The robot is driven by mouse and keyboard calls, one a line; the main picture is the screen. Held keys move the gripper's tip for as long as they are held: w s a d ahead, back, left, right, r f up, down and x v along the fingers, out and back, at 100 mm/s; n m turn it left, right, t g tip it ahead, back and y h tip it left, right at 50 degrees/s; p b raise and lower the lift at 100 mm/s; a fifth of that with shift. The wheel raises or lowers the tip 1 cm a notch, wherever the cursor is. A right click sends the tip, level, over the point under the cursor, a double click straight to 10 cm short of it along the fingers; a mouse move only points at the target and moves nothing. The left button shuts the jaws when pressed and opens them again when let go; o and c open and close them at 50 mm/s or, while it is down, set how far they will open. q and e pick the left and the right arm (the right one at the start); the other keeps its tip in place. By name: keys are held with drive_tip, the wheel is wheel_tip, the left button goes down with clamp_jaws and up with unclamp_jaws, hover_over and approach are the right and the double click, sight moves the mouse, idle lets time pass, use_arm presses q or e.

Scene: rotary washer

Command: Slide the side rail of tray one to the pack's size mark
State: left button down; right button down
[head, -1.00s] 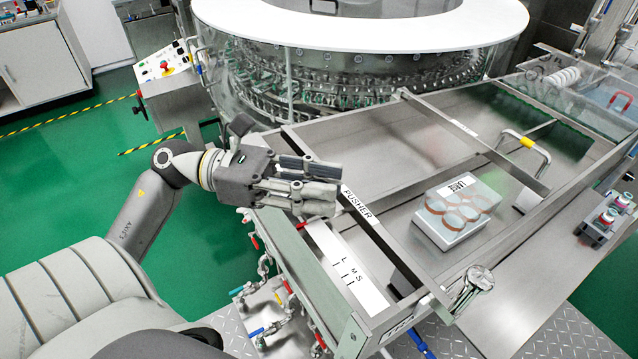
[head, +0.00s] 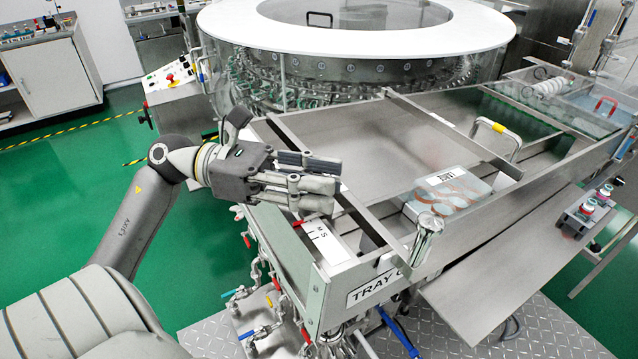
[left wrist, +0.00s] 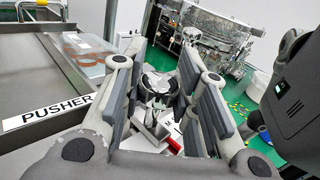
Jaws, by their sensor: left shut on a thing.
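Tray one's steel tray (head: 340,310) has a front plate reading "TRAY". My left gripper (head: 318,178) is over its near left corner, and its fingers show apart in the left wrist view (left wrist: 165,100). A thin metal part with a red piece (left wrist: 152,128), apparently the side rail's grip, is between them, partly hidden. The white size scale (head: 327,243) shows M and S; its L end is hidden by my gripper. The clear pack (head: 447,193), with a white label, lies on the tray and in the left wrist view (left wrist: 72,52). My right gripper is not in view.
The pusher bar (head: 375,222) crosses the tray beside my gripper, its label in the left wrist view (left wrist: 48,112). A second bar (head: 450,130) and a yellow-marked handle (head: 498,128) lie beyond. A chrome knob (head: 428,232) rises at the front. The round washer (head: 320,70) stands behind.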

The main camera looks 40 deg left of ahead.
use_arm(q)
drive_tip(key=c, duration=1.2)
unclamp_jaws()
drive_tip(key=shift+o, duration=0.5)
drive_tip(key=v, duration=1.2)
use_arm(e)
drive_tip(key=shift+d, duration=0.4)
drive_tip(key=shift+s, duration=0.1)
